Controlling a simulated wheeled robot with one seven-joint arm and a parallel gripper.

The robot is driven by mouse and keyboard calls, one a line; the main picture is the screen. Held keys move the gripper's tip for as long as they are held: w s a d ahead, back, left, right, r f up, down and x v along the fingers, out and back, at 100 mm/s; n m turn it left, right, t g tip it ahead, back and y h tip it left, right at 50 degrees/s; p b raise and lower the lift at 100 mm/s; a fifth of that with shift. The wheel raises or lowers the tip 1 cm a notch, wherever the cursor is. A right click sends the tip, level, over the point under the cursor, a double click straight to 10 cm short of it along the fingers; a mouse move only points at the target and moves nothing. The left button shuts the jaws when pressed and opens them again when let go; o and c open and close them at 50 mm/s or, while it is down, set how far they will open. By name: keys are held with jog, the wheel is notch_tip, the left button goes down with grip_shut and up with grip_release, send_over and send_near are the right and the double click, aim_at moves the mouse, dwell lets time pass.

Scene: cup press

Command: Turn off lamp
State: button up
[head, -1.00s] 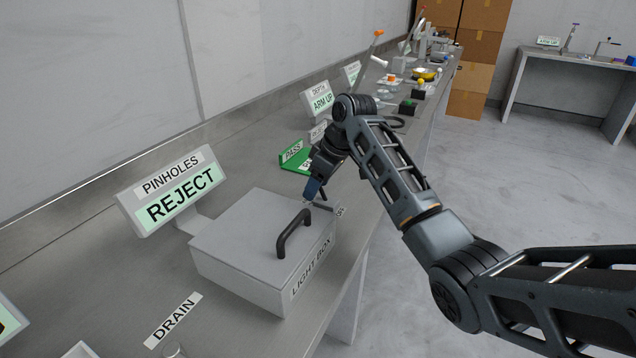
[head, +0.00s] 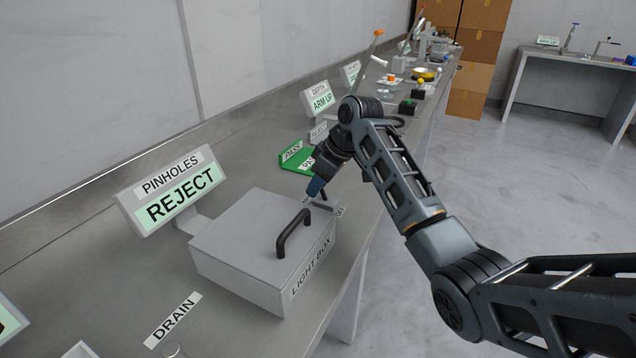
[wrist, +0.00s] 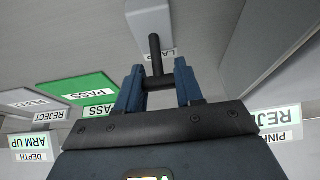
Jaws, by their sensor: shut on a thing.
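In the head view my gripper (head: 309,198) is low, just behind the light box (head: 240,240). There the lever is mostly hidden by the fingers, and the lamp's own light cannot be made out.
The light box has a black handle (head: 292,232) close to my gripper. A green PASS tray (head: 296,160) lies beyond it. A PINHOLES REJECT sign (head: 172,190) stands to the left. Several tools and pans sit farther along the bench. The floor at right is clear.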

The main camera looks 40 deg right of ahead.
aim_at(333, 202)
jog(key=shift+s+d+t+y, duration=0.15)
jog(key=shift+s+t+y, duration=0.25)
jog(key=shift+t, duration=0.6)
jog(key=t+b, duration=0.1)
jog(key=s+t+b, duration=0.1)
jog(key=shift+s+d+f+y+b, duration=0.2)
jog(key=shift+y+b, duration=0.1)
jog(key=shift+y, duration=0.1)
jog(key=t+b, duration=0.1)
jog(key=b, duration=0.1)
jog(key=s+t+y+b, duration=0.1)
jog(key=t+b, duration=0.1)
jog(key=shift+s+d+f, duration=0.1)
jog(key=shift+s+d, duration=0.05)
jog(key=shift+d, duration=0.15)
jog(key=t+b, duration=0.2)
jog(key=b, duration=0.1)
jog(key=shift+s+d+y, duration=0.1)
jog(key=shift+s+y, duration=0.2)
jog(key=shift+s, duration=0.05)
jog(key=shift+b, duration=0.35)
jog(key=shift+r, duration=0.2)
jog(key=o, duration=1)
jog(key=shift+o, duration=0.2)
jog(key=shift+v, duration=3.95)
